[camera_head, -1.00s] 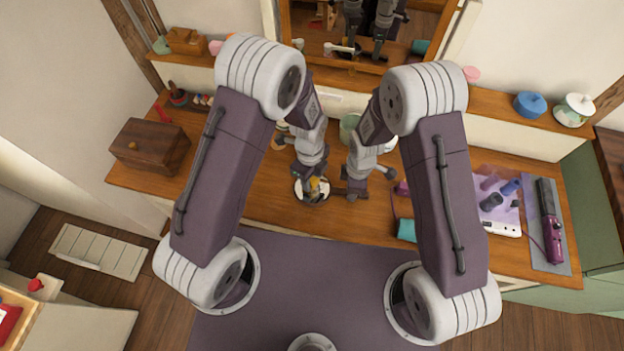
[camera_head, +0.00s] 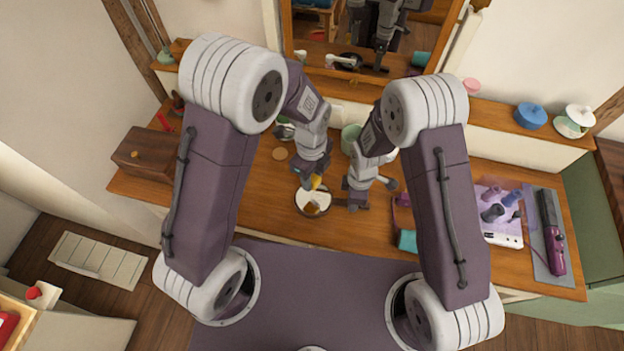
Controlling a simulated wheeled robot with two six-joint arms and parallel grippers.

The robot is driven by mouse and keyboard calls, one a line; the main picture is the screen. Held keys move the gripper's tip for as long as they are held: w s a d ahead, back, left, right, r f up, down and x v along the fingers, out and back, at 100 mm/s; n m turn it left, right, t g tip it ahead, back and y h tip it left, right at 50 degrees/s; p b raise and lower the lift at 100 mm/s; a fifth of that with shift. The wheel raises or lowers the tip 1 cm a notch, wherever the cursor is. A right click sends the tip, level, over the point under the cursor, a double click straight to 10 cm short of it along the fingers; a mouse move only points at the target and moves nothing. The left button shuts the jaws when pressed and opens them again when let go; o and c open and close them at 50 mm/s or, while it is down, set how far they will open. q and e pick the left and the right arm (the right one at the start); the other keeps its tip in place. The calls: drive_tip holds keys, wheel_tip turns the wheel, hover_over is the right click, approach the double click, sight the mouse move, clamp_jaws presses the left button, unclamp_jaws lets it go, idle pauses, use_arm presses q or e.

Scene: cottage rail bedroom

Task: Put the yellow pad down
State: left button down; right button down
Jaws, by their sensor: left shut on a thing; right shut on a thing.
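The small yellow pad (camera_head: 316,182) is held in my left gripper (camera_head: 313,180), just above the back edge of a round white dish (camera_head: 302,206) with a brown-orange middle. Most of the pad is hidden by the gripper. My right gripper (camera_head: 346,203) is shut at the right side of the dish, low over the wooden dresser top (camera_head: 265,205). Its grip looks to be on the dish's edge, though the contact is too small to see clearly.
A tan disc (camera_head: 280,154) lies left of the grippers. A green cup (camera_head: 350,136) stands behind them. A wooden box (camera_head: 145,152) is at the left, and a purple straightener (camera_head: 553,235) at the right.

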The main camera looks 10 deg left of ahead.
use_arm(q)
drive_tip(key=shift+r, duration=0.5)
drive_tip(key=shift+w, duration=0.3)
drive_tip(key=w+a+n, duration=0.2)
drive_tip(key=w+a, duration=0.1)
drive_tip(key=a, duration=0.3)
drive_tip(key=n, duration=0.2)
approach(273, 182)
wheel_tip(273, 182, down, 6)
drive_tip(key=shift+w+f, duration=0.1)
drive_tip(key=shift+f, duration=0.05)
